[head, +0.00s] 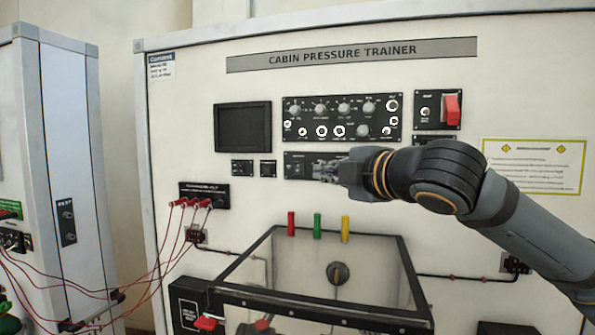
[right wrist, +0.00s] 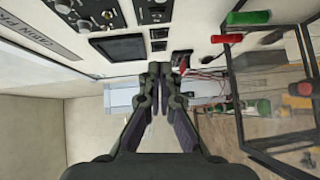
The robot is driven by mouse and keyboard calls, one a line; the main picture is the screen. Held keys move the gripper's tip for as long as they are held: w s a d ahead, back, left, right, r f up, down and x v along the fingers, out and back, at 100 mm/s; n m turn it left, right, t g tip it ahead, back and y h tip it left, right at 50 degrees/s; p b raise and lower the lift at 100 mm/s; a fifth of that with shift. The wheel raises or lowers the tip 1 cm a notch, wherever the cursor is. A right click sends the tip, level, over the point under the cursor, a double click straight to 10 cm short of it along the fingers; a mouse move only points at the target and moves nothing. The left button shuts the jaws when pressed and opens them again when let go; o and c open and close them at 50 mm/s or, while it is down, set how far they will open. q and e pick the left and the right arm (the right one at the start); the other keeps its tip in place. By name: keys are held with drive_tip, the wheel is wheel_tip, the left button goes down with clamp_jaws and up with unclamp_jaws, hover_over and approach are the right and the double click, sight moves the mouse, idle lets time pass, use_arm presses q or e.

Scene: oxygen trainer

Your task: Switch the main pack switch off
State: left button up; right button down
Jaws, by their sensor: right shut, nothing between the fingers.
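The Cabin Pressure Trainer panel (head: 210,80) fills the middle of the head view. My right gripper (head: 322,171) is in front of a small black switch plate (head: 295,164) below the knob panel. The gripper hides the plate's right part, and I cannot tell whether it touches it. In the right wrist view my right gripper (right wrist: 160,70) has its fingers shut with nothing between them. The labels are too small to read, so I cannot tell which switch is the main pack switch. My left gripper is not in view.
A knob panel (head: 342,118) and a red-guarded switch (head: 452,108) sit above my right arm. A dark screen (head: 243,127) is to the left. A clear box (head: 318,292) with a black frame juts out below. Red leads (head: 163,262) hang at left.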

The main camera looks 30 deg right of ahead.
drive_tip(key=p, duration=1.1)
approach(298, 168)
drive_tip(key=w+a, duration=0.3)
drive_tip(key=a, duration=0.1)
drive_tip(key=w+d, duration=0.1)
drive_tip(key=d, duration=0.1)
drive_tip(key=w+d+f, duration=0.1)
drive_tip(key=w, duration=0.1)
drive_tip(key=shift+w+d+f, duration=0.1)
drive_tip(key=shift+w+d, duration=0.15)
drive_tip(key=shift+d, duration=0.1)
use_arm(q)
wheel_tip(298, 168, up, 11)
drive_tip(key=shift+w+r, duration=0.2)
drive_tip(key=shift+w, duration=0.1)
